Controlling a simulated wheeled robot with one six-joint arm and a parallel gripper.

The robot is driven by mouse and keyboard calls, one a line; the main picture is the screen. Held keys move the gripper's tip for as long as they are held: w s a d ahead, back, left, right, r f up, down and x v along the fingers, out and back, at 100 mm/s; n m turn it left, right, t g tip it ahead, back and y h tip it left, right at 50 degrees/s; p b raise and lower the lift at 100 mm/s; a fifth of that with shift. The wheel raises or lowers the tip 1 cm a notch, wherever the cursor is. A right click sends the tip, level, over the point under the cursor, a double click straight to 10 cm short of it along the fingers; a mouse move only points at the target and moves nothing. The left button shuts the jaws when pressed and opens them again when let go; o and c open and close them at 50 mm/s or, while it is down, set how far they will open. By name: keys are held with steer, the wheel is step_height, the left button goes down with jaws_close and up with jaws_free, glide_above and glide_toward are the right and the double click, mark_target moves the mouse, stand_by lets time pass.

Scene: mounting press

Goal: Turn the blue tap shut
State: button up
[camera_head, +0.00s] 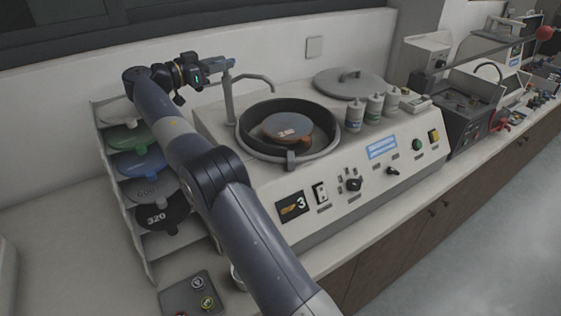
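The blue tap (222,64) appears as a small blue-grey piece at the top of a grey upright post (229,100), at the back left of the white grinding machine. A curved grey spout (258,78) reaches from the post over the machine's bowl. My gripper (207,68) is at the tap's left side, at about the same height in the picture. It is small and dark here, and its fingers overlap the tap's left end. I cannot tell whether it touches the tap, or whether it is open or shut.
My arm crosses the left front of the machine. A rack (117,190) of coloured discs stands at the left. Several bottles (374,108) and a lid (349,82) are on the machine's right. Wall lies behind the tap.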

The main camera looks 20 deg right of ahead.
steer(key=shift+s+d+f+n+t+y+b, duration=0.15)
steer(key=shift+n+t+y+b, duration=0.4)
steer(key=shift+b, duration=1.7)
steer(key=shift+s+a+f+n+t+y+b, duration=0.15)
steer(key=shift+n+t+b, duration=0.65)
steer(key=shift+b, duration=1.45)
steer(key=n+t+y+b, duration=0.1)
steer(key=t+b, duration=0.2)
steer(key=b, duration=0.2)
steer(key=shift+d, duration=0.2)
